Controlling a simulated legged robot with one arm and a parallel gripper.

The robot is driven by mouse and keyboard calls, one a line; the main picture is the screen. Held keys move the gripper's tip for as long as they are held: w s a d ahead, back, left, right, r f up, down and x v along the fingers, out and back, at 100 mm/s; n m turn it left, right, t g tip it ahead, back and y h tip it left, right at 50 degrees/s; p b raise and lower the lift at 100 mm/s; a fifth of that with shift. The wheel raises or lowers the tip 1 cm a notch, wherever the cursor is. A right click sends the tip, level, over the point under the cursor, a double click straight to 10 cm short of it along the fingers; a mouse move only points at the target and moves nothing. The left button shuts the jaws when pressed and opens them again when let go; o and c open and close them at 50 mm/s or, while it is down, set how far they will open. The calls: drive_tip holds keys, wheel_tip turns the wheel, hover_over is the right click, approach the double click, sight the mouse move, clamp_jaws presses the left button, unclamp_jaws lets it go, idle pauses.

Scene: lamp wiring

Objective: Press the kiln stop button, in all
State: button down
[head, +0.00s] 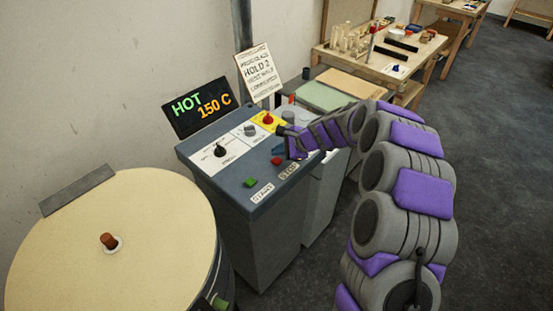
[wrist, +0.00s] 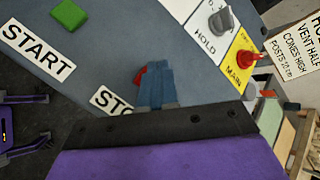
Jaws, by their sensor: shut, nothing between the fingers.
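The red stop button (head: 276,160) sits on the grey control panel (head: 234,178), just behind the STOP label (head: 289,171). In the wrist view the red button (wrist: 140,76) shows beside my shut blue fingertips (wrist: 156,82), which partly cover it. My gripper (head: 279,150) is over the panel, very close to the button; I cannot tell whether it touches. Nothing is held. The STOP label (wrist: 112,100) is partly hidden by my gripper in the wrist view.
A green start button (head: 249,183) sits left of the stop button. Farther back are a HOLD knob (head: 250,130) and a red MAIN switch (head: 268,118) on yellow. The display (head: 200,107) reads HOT 150 C. A round kiln (head: 65,240) stands left.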

sight(279, 161)
drive_tip(key=shift+r+p, duration=1.75)
drive_tip(key=shift+r, duration=0.5)
drive_tip(key=s+d+r+n+g+h, duration=0.15)
drive_tip(key=s+r+n, duration=0.3)
drive_tip(key=s, duration=0.65)
drive_tip(key=s+d+r+n+g+h, duration=0.15)
drive_tip(key=s+r+n, duration=0.3)
drive_tip(key=s, duration=0.65)
drive_tip(key=s+d+n+g+h, duration=0.1)
drive_tip(key=s+d+n+h, duration=0.1)
drive_tip(key=s+d, duration=0.5)
drive_tip(key=s+d+n+g+h, duration=0.1)
drive_tip(key=s+d+n+h, duration=0.2)
drive_tip(key=s+d, duration=0.5)
drive_tip(key=s, duration=1.2)
drive_tip(key=shift+s+d+r+g, duration=0.2)
drive_tip(key=shift+r+g, duration=0.2)
drive_tip(key=c, duration=1.8)
unclamp_jaws()
drive_tip(key=shift+c, duration=0.2)
